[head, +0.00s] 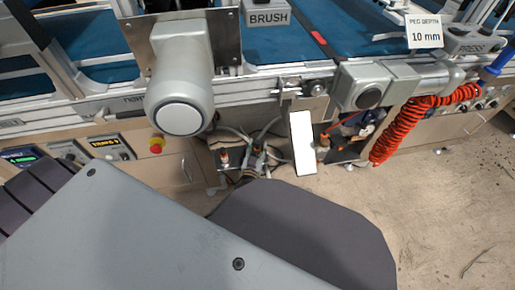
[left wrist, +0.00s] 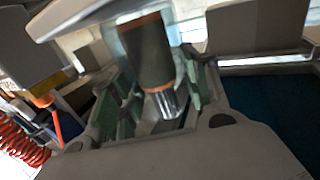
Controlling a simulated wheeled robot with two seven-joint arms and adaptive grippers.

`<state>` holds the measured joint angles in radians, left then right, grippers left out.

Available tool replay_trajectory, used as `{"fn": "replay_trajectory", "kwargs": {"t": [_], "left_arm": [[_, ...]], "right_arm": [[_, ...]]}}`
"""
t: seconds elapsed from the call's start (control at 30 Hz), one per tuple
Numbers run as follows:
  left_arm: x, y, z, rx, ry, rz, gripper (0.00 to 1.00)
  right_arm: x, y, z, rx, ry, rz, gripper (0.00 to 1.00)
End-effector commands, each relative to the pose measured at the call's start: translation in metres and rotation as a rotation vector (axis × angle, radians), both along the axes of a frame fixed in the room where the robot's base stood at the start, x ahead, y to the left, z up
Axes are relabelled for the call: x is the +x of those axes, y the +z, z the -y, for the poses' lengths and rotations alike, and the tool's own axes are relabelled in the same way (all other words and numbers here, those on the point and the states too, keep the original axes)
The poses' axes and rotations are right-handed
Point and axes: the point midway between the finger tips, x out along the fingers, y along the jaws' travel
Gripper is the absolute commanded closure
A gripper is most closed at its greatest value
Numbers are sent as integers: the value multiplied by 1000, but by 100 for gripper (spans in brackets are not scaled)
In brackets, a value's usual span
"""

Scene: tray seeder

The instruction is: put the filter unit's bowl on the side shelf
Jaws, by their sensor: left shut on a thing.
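In the left wrist view, the clear bowl (left wrist: 177,58) with a dark brown filter element inside sits between the green-padded fingers of my left gripper (left wrist: 152,98). The fingers are shut on it. A pale grey part (left wrist: 85,16) lies at the bowl's upper end; I cannot tell whether they are joined. In the head view, my left gripper (head: 257,158) is low under the machine's front rail, among dark cables, partly hidden by my own arm. The bowl is not clear there. I cannot pick out the side shelf for certain. My right gripper is not in view.
A bright white panel (head: 302,143) stands just right of the gripper. A grey motor housing (head: 180,98) and a red stop button (head: 156,145) are at left. Floor at right is free.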

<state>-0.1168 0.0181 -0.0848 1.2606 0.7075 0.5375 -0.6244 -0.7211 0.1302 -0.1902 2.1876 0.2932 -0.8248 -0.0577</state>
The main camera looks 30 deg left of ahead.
Motion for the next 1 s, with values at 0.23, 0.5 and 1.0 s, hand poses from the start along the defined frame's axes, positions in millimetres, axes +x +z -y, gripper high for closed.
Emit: {"fn": "replay_trajectory", "kwargs": {"t": [0.23,0.5,1.0], "left_arm": [[0,-3,0,1,0,0,53],[0,-3,0,1,0,0,32],[-7,0,2,0,0,-2,32]], "right_arm": [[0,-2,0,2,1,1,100],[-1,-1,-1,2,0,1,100],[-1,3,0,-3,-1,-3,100]]}}
